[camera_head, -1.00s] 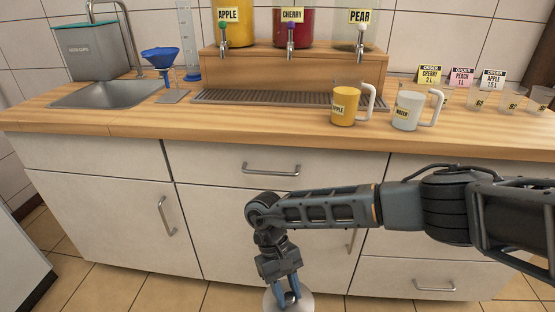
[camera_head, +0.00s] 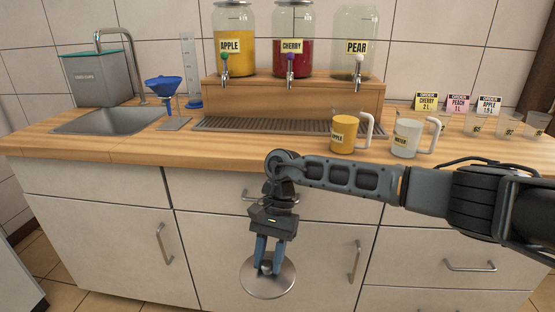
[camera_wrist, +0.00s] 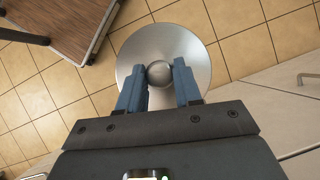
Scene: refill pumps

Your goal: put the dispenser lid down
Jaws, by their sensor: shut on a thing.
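The dispenser lid (camera_head: 268,284) is a round silver metal disc with a ball knob. It hangs in front of the lower cabinet doors, below the counter's front edge. My gripper (camera_head: 266,268) points down and is shut on the lid's knob. In the wrist view the lid (camera_wrist: 192,42) lies beyond the blue fingers, and the knob sits between the tips of my gripper (camera_wrist: 160,76). The lid is clear of the counter (camera_head: 95,137).
The counter left of the jugs has bare wood. Several cups are at right.

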